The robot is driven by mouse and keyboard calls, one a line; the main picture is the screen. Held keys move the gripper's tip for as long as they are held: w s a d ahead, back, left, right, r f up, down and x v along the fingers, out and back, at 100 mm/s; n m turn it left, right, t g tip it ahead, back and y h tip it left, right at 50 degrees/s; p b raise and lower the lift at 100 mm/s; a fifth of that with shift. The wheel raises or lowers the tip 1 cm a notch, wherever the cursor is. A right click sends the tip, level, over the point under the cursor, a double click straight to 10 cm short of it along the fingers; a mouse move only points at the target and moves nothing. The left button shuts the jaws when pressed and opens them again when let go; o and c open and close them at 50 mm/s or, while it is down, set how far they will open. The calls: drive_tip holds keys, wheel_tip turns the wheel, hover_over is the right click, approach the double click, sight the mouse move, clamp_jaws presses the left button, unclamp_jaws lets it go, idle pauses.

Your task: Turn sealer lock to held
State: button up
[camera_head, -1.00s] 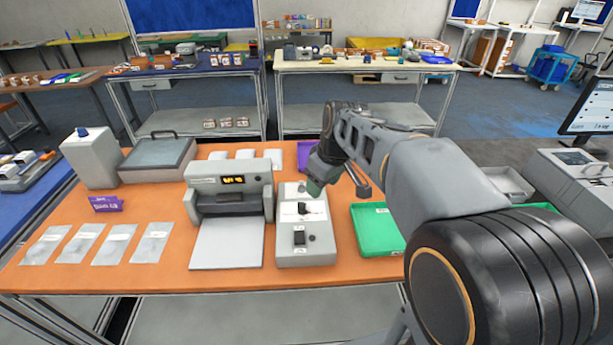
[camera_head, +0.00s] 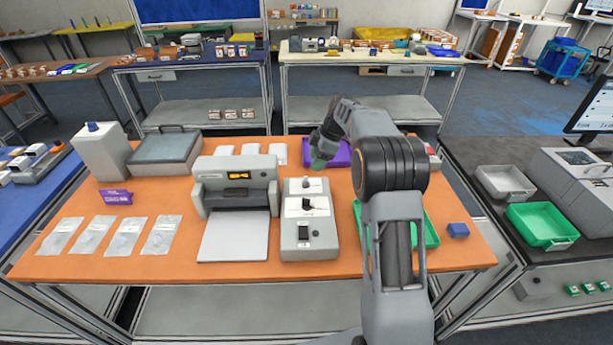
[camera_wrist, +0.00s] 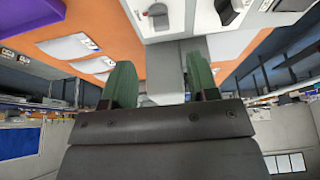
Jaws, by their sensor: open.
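The sealer (camera_head: 235,175) is a grey machine with a lit amber display on the orange table. To its right stands a grey control box (camera_head: 318,240). The box has a round knob (camera_head: 306,183) at its back end, a small black lever (camera_head: 307,204) on a white panel, and a black rocker switch (camera_head: 303,235) at the front. I cannot read which control is the lock or its marked positions. My gripper (camera_head: 319,163) is above and behind the box's back end. In the wrist view my gripper (camera_wrist: 161,82) has two green fingers spread apart, with nothing between them.
A purple tray (camera_head: 340,153) is behind my gripper. Several clear pouches (camera_head: 122,237) lie at the left. White cards (camera_head: 250,149) lie behind the sealer.

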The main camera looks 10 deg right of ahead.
sight(306, 178)
drive_tip(key=p+x, duration=0.1)
drive_tip(key=x, duration=0.7)
drive_tip(key=shift+c, duration=0.5)
drive_tip(key=c, duration=0.8)
drive_tip(key=shift+f, duration=0.1)
